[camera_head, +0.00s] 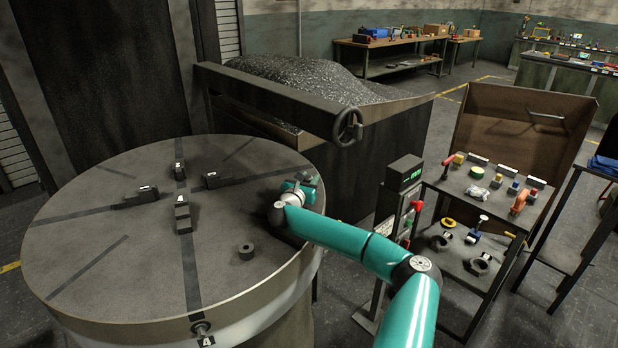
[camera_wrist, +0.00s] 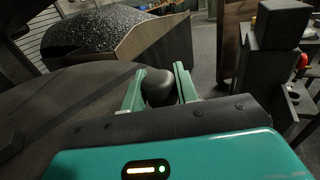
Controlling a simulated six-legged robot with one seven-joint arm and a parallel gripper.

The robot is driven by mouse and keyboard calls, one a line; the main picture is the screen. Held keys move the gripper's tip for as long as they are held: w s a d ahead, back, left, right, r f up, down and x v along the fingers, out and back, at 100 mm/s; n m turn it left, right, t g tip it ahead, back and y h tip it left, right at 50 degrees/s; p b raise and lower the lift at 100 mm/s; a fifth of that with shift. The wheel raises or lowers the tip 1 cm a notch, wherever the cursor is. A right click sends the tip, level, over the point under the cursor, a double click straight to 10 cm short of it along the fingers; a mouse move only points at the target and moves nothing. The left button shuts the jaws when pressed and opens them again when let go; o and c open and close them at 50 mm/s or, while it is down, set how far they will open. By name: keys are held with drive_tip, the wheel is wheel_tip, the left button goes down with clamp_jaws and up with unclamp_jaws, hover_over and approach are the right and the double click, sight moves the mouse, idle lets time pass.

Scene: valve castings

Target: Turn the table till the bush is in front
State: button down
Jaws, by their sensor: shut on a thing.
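The round grey table (camera_head: 110,215) has dark slots across its top and fills the left of the head view. A small dark ring-shaped bush (camera_head: 246,251) stands on its front right part, between the front slot and the rim. My gripper (camera_head: 308,188) is at the right rim of the table, to the right of and beyond the bush. In the wrist view my gripper (camera_wrist: 160,84) is shut on a dark rounded knob (camera_wrist: 159,90) between its two teal fingers. The bush does not show clearly in the wrist view.
Several dark clamp blocks, including a stepped one (camera_head: 183,215), stand near the table's middle. A bin of dark chips (camera_head: 370,165) stands behind. A control post (camera_head: 400,205) and a parts bench (camera_head: 480,205) stand right.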

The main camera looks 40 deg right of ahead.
drive_tip(key=shift+s+a+g, duration=0.15)
drive_tip(key=shift+s+a, duration=0.15)
drive_tip(key=shift+a, duration=0.35)
drive_tip(key=shift+s+a+g, duration=0.15)
drive_tip(key=shift+s+a, duration=0.1)
drive_tip(key=shift+a, duration=0.5)
drive_tip(key=c, duration=1.1)
unclamp_jaws()
drive_tip(key=shift+s+d+m, duration=0.2)
drive_tip(key=shift+m, duration=0.1)
drive_tip(key=v, duration=0.7)
drive_tip(key=shift+a, duration=0.15)
drive_tip(key=shift+s+a, duration=0.1)
